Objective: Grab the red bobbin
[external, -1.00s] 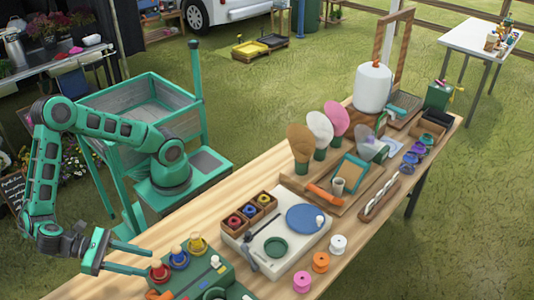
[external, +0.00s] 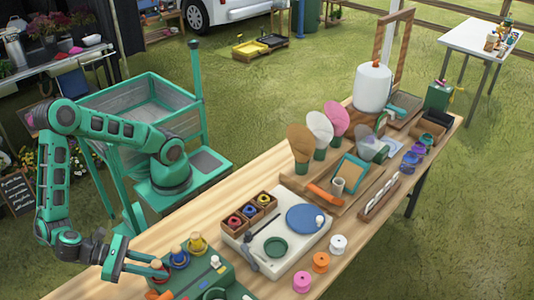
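A small red bobbin (external: 159,276) sits at the near left end of the green peg stand (external: 207,272), with a blue and a yellow bobbin beside it. My gripper (external: 157,266) is low over the left edge of the table, its two fingers reaching right to the red bobbin. The fingers overlap the bobbin and partly hide it. I cannot tell whether they press on it or only stand around it. Another red spool (external: 235,221) lies in a wooden compartment box farther back, apart from my gripper.
The blue-ringed bobbin (external: 179,258) and yellow bobbin (external: 197,243) stand close to my fingers. A white board with a blue plate (external: 305,218) lies to the right. Pink (external: 302,282), orange (external: 320,262) and white (external: 338,243) spools stand along the front edge. Bare wood shows behind the stand.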

